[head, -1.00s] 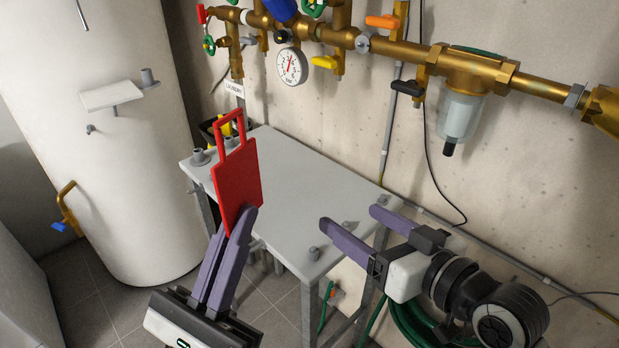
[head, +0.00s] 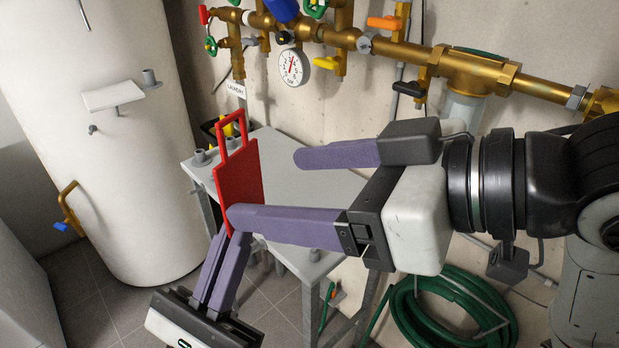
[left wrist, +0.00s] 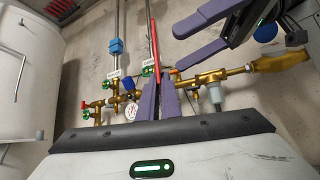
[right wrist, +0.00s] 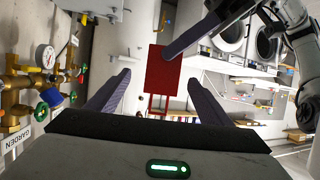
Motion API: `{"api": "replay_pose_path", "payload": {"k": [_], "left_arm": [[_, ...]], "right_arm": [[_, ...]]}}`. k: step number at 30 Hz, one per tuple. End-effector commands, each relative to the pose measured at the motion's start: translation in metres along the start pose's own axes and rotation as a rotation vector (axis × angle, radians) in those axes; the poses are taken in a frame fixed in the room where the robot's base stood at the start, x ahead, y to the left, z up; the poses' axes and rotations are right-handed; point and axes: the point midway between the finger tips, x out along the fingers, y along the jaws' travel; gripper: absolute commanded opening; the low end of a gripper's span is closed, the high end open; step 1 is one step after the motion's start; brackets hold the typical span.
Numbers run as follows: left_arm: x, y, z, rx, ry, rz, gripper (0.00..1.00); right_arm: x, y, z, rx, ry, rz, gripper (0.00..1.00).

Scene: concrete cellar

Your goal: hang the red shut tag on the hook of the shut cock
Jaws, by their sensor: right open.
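The red tag (head: 238,175), a flat plate with a loop handle on top, stands upright above my left gripper (head: 234,238). My left gripper is shut on its lower end. In the left wrist view the tag (left wrist: 155,40) shows nearly edge-on. My right gripper (head: 268,187) is open, its fingers pointing at the tag; in the right wrist view the tag (right wrist: 163,70) lies ahead between them.
A grey table (head: 285,185) stands below the pipes, with small fittings on it. A white tank (head: 115,190) is at left. A pressure gauge (head: 292,67) and a clear filter bowl (head: 462,112) hang from the pipework. A coiled green hose (head: 450,312) is at lower right.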

Motion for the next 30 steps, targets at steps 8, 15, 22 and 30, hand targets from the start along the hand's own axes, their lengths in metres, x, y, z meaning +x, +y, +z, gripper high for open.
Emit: {"api": "replay_pose_path", "payload": {"k": [8,15,22,30], "left_arm": [[0.000,0.000,0.000,0.000,0.000,0.000,0.00],[0.000,0.000,0.000,0.000,0.000,0.000,0.00],[0.000,0.000,0.000,0.000,0.000,0.000,0.00],[0.000,0.000,0.000,0.000,0.000,0.000,0.00]], "right_arm": [[0.055,0.000,0.000,0.003,-0.001,-0.003,0.73],[0.088,0.000,0.000,0.002,0.000,-0.001,0.73],[0.099,0.000,0.000,0.000,0.001,0.000,0.73],[0.099,0.000,0.000,-0.001,0.001,0.001,0.65]]}}
